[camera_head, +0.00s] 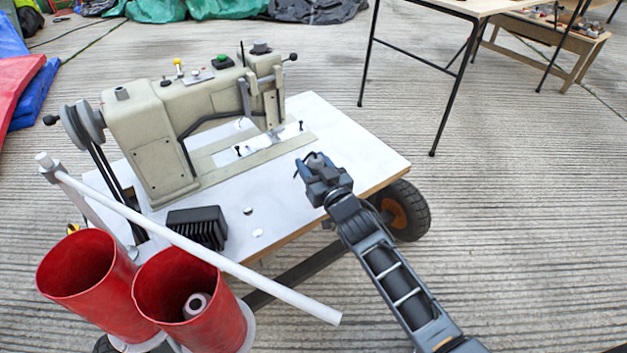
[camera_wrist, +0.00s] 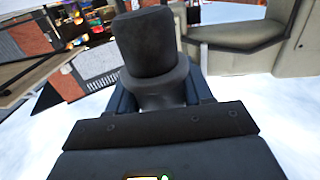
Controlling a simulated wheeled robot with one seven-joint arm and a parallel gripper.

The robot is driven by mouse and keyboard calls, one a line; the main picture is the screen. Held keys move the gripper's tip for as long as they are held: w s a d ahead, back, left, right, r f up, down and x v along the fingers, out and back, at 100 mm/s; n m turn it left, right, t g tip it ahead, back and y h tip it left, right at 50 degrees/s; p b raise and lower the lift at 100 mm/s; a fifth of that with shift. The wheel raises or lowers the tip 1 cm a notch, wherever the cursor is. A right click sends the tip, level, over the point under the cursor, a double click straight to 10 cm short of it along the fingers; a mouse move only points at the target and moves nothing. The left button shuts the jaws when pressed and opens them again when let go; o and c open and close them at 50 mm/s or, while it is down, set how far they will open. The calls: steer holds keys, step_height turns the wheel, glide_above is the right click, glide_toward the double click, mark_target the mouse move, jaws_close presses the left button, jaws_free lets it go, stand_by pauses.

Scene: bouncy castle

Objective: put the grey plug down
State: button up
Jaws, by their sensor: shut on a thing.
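The grey plug (camera_wrist: 147,45) is a dark grey cylinder with a wider collar and a paler lower part. It stands between the fingers of my gripper (camera_wrist: 160,95) in the wrist view, its lower end hidden by the gripper. My gripper is over the right part of the white tabletop (camera_head: 350,150), to the right of the sewing machine. I cannot tell whether the plug touches the tabletop.
A beige sewing machine (camera_head: 150,145) stands on the wheeled table. A black ribbed block (camera_head: 197,226) lies near its front edge. A white pole (camera_head: 200,250) crosses above two red buckets (camera_head: 80,270) at the lower left. The tabletop's right part is mostly clear.

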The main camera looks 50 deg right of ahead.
steer(key=shift+f+b, duration=1.1)
steer(key=shift+f, duration=0.8)
steer(key=shift+f, duration=0.2)
steer(key=o, duration=1.2)
steer(key=shift+r, duration=0.25)
steer(key=p+v, duration=0.2)
steer(key=v, duration=1)
